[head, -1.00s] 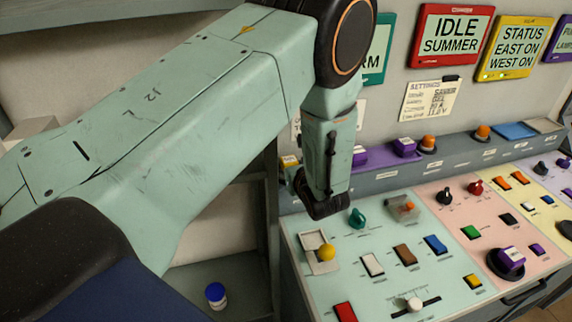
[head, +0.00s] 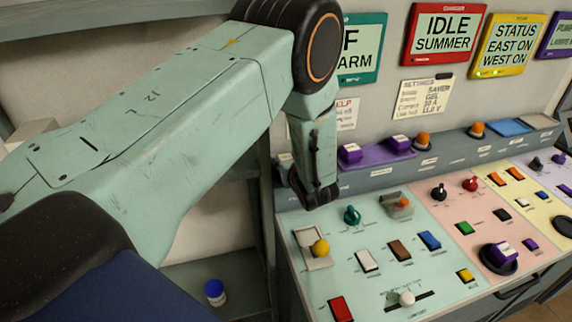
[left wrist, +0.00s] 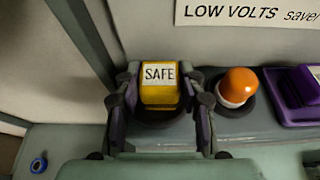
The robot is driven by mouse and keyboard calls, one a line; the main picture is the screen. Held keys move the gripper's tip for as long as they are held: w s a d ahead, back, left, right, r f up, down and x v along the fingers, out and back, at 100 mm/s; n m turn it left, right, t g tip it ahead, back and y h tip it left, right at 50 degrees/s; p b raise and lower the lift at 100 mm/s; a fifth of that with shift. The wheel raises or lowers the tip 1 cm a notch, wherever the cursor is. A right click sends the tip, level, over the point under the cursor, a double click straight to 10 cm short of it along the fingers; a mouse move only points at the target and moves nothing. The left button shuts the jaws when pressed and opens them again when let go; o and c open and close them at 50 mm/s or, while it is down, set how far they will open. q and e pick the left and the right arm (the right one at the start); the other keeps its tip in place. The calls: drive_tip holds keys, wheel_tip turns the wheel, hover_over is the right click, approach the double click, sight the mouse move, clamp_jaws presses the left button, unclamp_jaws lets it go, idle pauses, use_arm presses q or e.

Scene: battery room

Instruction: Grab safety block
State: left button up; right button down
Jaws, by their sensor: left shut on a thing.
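The safety block is a yellow block with a white label reading SAFE (left wrist: 160,85). In the left wrist view it sits upright over a round dark base on the grey ledge. My left gripper (left wrist: 160,98) has one finger on each side of it and is shut on it. In the head view my left arm reaches down to the left end of the console ledge. There the arm's end hides most of the gripper and the block. My right gripper is in neither view.
An orange lamp (left wrist: 237,86) stands close right of the block, then a purple holder (left wrist: 290,98). The console (head: 345,290) below carries switches, knobs and a yellow ball-topped lever (head: 321,247). Signs hang on the wall behind. A blue-capped jar (head: 215,293) stands on the lower left shelf.

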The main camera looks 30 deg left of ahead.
use_arm(q)
drive_tip(key=shift+s+a+f, duration=0.1)
drive_tip(key=shift+a, duration=0.2)
drive_tip(key=c, duration=0.4)
drive_tip(key=shift+d, duration=0.15)
